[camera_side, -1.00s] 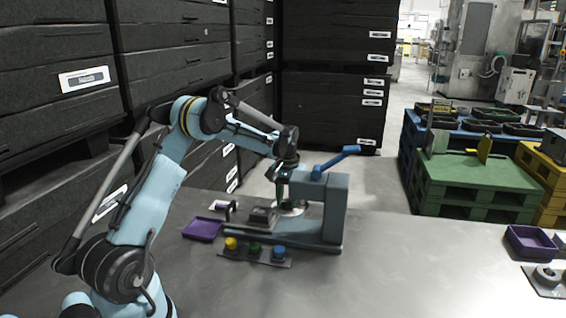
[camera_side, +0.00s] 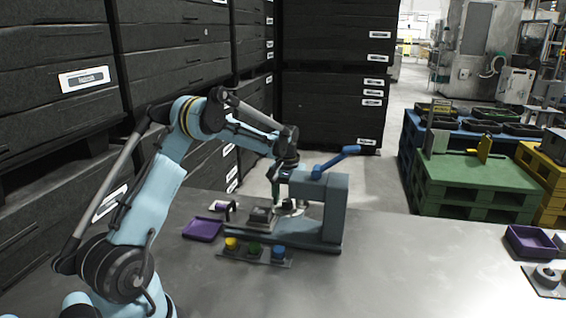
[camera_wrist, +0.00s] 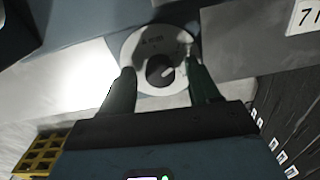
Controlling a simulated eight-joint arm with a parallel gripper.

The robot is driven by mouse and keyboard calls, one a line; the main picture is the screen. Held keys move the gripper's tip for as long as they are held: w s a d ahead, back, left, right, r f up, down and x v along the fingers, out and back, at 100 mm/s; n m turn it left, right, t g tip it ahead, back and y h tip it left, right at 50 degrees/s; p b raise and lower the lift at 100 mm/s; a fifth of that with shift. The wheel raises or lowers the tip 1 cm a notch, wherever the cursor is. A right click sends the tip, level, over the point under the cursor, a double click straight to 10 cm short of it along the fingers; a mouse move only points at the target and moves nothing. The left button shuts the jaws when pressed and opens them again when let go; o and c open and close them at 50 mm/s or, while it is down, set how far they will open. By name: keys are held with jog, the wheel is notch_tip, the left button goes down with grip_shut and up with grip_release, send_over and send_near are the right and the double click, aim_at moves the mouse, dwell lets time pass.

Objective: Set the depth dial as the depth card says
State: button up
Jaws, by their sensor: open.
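The depth dial (camera_wrist: 160,70) is in the wrist view, a dark round knob with a light pointer mark, set on a pale round plate (camera_wrist: 146,45) with small lettering I cannot read fully. My gripper (camera_wrist: 162,76) is open, with one finger on each side of the knob; I cannot tell whether they touch it. In the side view my gripper (camera_side: 276,192) is at the left side of the grey press (camera_side: 322,208) with a blue lever (camera_side: 335,162). A white card (camera_wrist: 308,15) is cut off at the wrist view's upper right, showing a 7 and part of another character.
A base strip with yellow (camera_side: 231,243), green (camera_side: 254,249) and blue (camera_side: 279,252) knobs lies before the press. A purple tray (camera_side: 203,229) is to its left, another purple tray (camera_side: 530,242) far right. The table between is clear.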

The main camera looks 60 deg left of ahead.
aim_at(287, 201)
notch_tip(287, 201, up, 12)
dwell(0.6)
